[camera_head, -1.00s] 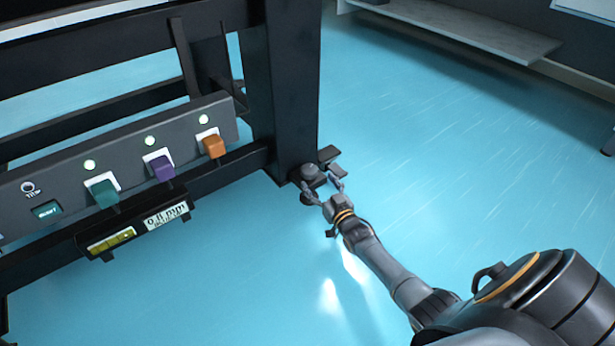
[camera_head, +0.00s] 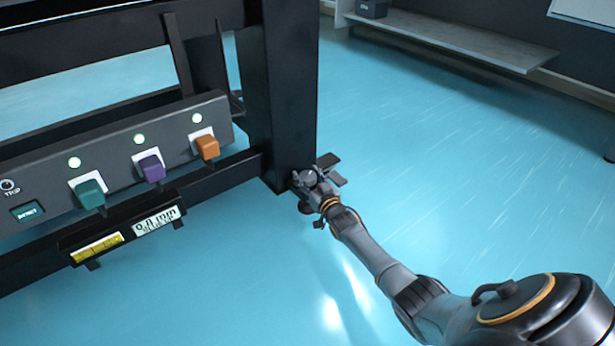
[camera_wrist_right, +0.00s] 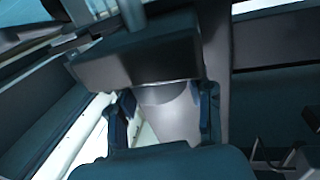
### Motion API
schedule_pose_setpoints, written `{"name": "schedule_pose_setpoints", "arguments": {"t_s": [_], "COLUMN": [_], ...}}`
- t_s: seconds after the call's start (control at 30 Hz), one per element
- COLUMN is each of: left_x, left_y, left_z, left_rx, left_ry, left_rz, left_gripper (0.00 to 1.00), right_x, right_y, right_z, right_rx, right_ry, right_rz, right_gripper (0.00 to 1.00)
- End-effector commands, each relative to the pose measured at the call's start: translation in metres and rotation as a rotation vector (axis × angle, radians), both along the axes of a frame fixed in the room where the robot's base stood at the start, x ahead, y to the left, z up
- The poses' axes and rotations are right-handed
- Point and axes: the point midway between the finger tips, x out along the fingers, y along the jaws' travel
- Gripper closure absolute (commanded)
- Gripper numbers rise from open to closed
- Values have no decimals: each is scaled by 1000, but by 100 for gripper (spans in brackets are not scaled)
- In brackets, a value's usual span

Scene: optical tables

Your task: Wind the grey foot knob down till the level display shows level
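The grey foot knob (camera_head: 309,176) is at the foot of the black table leg, near the floor. My right gripper (camera_head: 308,184) is at it, with a finger on either side. In the right wrist view a grey tapered round body (camera_wrist_right: 170,112) lies between my fingers (camera_wrist_right: 165,108); I cannot tell whether they press on it. The level display (camera_head: 157,221) hangs on the lower rail and shows a value in mm, too small to read surely. A yellow level vial (camera_head: 97,249) is beside it. My left gripper is out of view.
A grey panel (camera_head: 118,150) carries green, purple and orange switches with lit lamps above them. The black leg (camera_head: 287,95) stands close to my right gripper. The blue floor (camera_head: 430,150) to the right is open.

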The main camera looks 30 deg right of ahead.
Motion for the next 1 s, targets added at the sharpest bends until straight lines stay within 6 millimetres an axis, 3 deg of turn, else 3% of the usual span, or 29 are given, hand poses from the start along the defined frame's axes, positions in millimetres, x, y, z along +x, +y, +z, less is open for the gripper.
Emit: {"name": "schedule_pose_setpoints", "arguments": {"t_s": [0.1,0.47,0.73,1.0], "left_x": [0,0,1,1], "left_y": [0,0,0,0], "left_z": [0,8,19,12], "left_rx": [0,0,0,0], "left_ry": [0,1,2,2], "left_rz": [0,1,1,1], "left_gripper": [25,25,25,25], "right_x": [0,0,1,2], "right_y": [0,2,3,3], "right_z": [0,1,1,-2], "right_rx": [0,8,15,13], "right_ry": [0,-1,-1,-1], "right_rz": [0,-65,-253,-480], "right_gripper": [81,81,81,81]}}
